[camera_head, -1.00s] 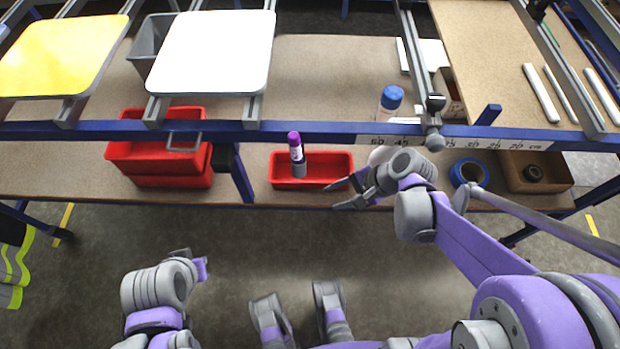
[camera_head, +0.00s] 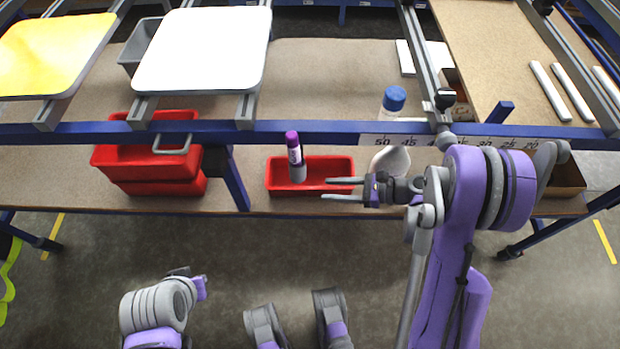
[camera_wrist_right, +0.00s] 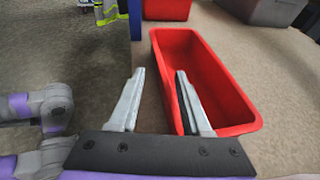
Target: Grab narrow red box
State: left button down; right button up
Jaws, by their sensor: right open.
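The narrow red box (camera_head: 335,167) lies on the lower shelf, behind its front edge. It also shows in the right wrist view (camera_wrist_right: 215,80), where it looks empty inside. My right gripper (camera_head: 325,188) is open at the box's near right side, fingers pointing left. In the right wrist view, the gripper (camera_wrist_right: 158,75) has the box's near long wall between its two fingers, with the right finger over the box's opening. I cannot tell whether either finger touches. My left gripper (camera_head: 195,280) is low at the left, away from the shelf; its fingers are unclear.
A purple-capped marker (camera_head: 296,160) overlaps the box in the head view. A blue beam (camera_head: 330,132) crosses above the shelf. Stacked red bins (camera_head: 120,160) stand left, past a blue post (camera_head: 232,180). A white-and-blue bottle (camera_head: 391,102) is behind the beam.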

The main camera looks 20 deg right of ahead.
send_over(315, 198)
jog(key=shift+w+f+b, duration=0.15)
jog(key=shift+f+b, duration=0.25)
jog(key=shift+f, duration=0.35)
grip_shut()
